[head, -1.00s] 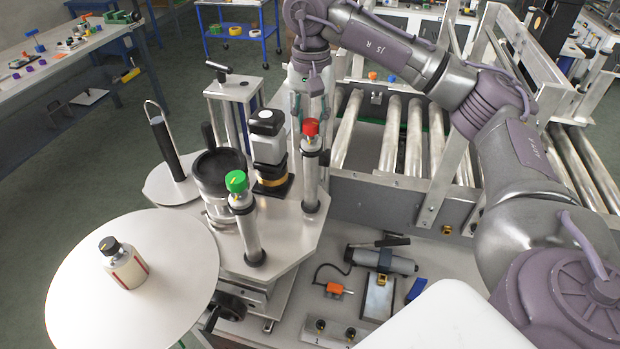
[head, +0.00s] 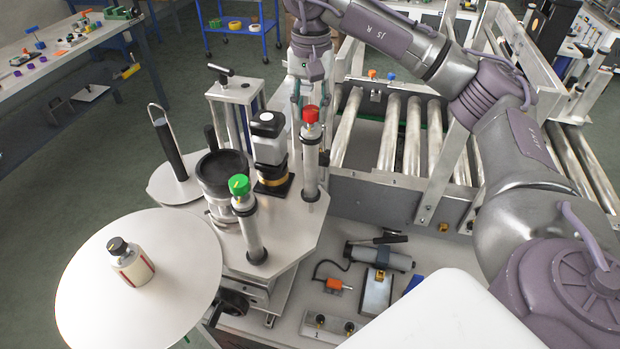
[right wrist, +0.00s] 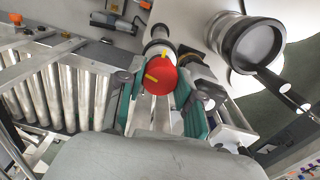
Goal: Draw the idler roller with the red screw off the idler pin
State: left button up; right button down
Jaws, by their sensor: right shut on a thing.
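The idler roller with the red screw (head: 311,155) stands upright at the right back of the grey plate (head: 290,236). My right gripper (head: 310,128) reaches it from behind and is shut on its upper part, just under the red screw. In the right wrist view the red screw (right wrist: 161,75) lies between the teal fingers of the right gripper (right wrist: 163,88). The idler pin is hidden inside the roller. The roller's black lower end looks slightly raised; I cannot tell whether a gap shows beneath it. My left gripper is not in view.
A similar roller with a green screw (head: 248,220) stands at the front of the plate. A black-and-white sensor unit (head: 269,150) stands close left of the gripped roller. The conveyor rollers (head: 410,135) lie to the right. A white disc (head: 90,300) carries a bottle (head: 132,262).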

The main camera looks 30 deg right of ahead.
jog(key=shift+r+p, duration=3.2)
jog(key=shift+r, duration=1.25)
jog(key=shift+r+p, duration=0.5)
jog(key=shift+r, duration=2.25)
